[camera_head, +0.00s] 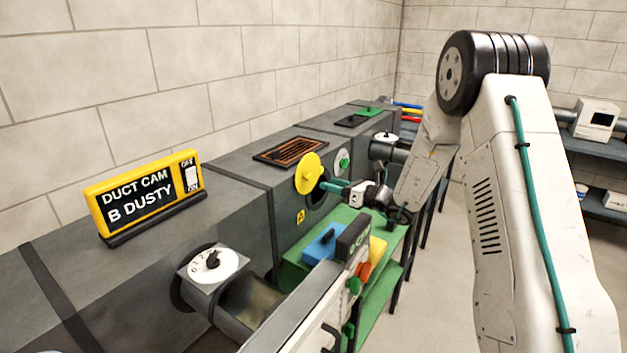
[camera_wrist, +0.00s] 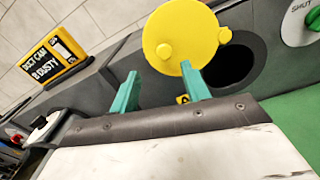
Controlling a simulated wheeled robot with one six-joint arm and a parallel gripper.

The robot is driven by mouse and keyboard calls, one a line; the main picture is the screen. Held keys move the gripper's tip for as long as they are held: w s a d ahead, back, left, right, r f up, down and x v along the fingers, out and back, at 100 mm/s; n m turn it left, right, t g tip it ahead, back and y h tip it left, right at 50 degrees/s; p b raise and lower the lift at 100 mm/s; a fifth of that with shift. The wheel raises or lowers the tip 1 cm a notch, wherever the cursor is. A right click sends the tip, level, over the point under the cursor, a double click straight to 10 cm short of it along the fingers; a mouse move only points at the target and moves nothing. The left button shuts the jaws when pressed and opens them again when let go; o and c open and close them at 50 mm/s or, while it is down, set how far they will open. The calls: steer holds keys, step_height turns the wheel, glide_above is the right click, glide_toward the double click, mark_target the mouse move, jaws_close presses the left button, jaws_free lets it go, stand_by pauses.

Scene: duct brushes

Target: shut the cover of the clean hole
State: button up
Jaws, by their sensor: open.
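The round yellow cover (camera_head: 309,174) stands swung aside from a dark round hole (camera_head: 316,198) in the grey duct. A yellow label A (camera_head: 300,217) is just below. In the wrist view the cover (camera_wrist: 180,36) has two small knobs, and the hole (camera_wrist: 238,62) is uncovered to its right. My gripper (camera_head: 331,186) is at the cover and hole. Its teal fingers (camera_wrist: 160,82) are apart with nothing between them; the right fingertip is close to the cover's lower edge, and I cannot tell whether it touches.
A yellow sign (camera_head: 146,192) on the duct reads "DUCT CAM B DUSTY". A white dial (camera_head: 213,263) sits above a nearer pipe opening (camera_head: 248,300). A green knob marked SHUT (camera_wrist: 301,22) is right of the hole. A green bench (camera_head: 295,275) holding coloured items stands below.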

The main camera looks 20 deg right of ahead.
mark_target(311, 178)
steer(key=x, duration=0.7)
steer(key=shift+w+f, duration=0.2)
steer(key=shift+w, duration=0.3)
jaws_close()
